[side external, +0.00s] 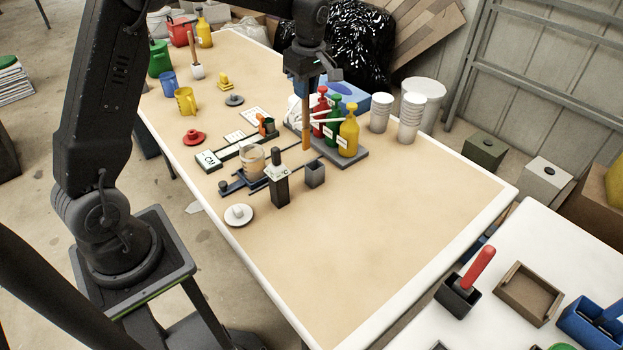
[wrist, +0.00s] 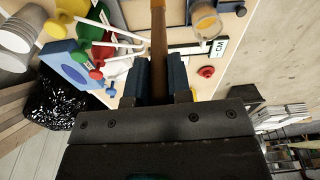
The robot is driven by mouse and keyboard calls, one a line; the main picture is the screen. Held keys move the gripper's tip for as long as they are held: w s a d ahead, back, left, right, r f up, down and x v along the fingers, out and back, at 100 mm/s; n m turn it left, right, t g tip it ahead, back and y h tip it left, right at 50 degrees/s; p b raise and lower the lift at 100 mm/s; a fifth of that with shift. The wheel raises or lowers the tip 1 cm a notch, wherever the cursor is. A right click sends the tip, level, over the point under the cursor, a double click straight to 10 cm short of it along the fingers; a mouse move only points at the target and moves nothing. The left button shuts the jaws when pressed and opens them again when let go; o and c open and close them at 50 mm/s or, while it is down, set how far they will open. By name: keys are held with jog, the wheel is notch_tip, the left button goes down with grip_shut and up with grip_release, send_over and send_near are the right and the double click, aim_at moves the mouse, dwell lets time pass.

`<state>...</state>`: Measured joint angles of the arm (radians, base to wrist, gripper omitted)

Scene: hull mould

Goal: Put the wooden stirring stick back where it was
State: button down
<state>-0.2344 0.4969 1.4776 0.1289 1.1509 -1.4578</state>
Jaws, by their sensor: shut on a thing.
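The wooden stirring stick (side external: 306,128) hangs upright and tip down from my gripper (side external: 305,92), which is shut on its upper part. In the wrist view the stick (wrist: 158,45) runs out between the two blue-grey fingers (wrist: 160,80). In the side view its lower end shows just behind and left of a small grey square holder (side external: 315,175), apart from it in the picture. I cannot tell its exact height over the table. A clear cup with amber content (side external: 253,166) stands to the left, and it also shows in the wrist view (wrist: 206,22).
Red, green and yellow pump bottles (side external: 348,134) stand on a grey tray (side external: 352,160) close right of the stick. White cup stacks (side external: 410,120) are behind. The table's front right (side external: 380,230) is clear.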

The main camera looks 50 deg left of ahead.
aim_at(306, 116)
notch_tip(306, 116, down, 11)
jog(key=w+d, duration=0.1)
jog(key=d, duration=0.1)
jog(key=shift+w+m, duration=0.15)
jog(key=shift+m, duration=0.25)
jog(key=shift+f, duration=0.1)
jog(key=c, duration=1.1)
grip_release()
jog(key=shift+o, duration=0.2)
